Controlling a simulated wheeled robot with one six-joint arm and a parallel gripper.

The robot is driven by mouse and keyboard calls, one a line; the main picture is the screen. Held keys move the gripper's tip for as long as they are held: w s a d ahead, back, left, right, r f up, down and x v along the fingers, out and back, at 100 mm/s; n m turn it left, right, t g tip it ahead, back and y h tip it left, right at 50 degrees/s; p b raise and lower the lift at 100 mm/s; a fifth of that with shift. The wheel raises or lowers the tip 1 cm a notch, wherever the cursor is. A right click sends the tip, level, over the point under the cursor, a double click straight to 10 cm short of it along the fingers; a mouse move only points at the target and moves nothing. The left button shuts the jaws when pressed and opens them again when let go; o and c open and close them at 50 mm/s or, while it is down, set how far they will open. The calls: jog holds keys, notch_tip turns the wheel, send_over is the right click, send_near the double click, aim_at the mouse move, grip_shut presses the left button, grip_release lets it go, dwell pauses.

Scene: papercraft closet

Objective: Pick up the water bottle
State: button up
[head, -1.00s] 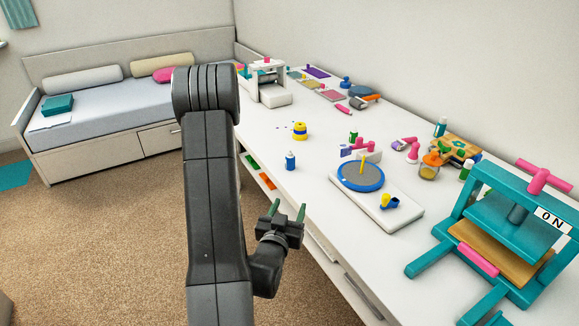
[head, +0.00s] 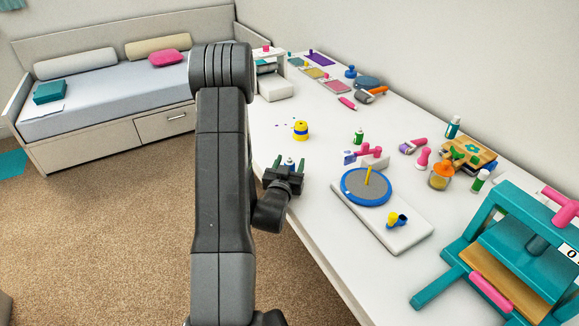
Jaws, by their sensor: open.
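Other bottles stand on the table: a green one (head: 358,137), a teal one with a white label (head: 453,127) at the back, and a white one with a green cap (head: 480,181) at the right. No label says which is the water bottle.
A yellow and blue round item (head: 300,131) stands behind the gripper. A turntable with a blue rim (head: 345,193) on a white base lies to the right. A teal press (head: 440,287) fills the right front. Bare table (head: 320,160) lies between.

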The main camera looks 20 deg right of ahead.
jog(key=shift+c, duration=0.2)
jog(key=c, duration=1)
jog(key=shift+r, duration=0.1)
jog(key=shift+r, duration=4.95)
jog(key=shift+o, duration=1.2)
grip_shut()
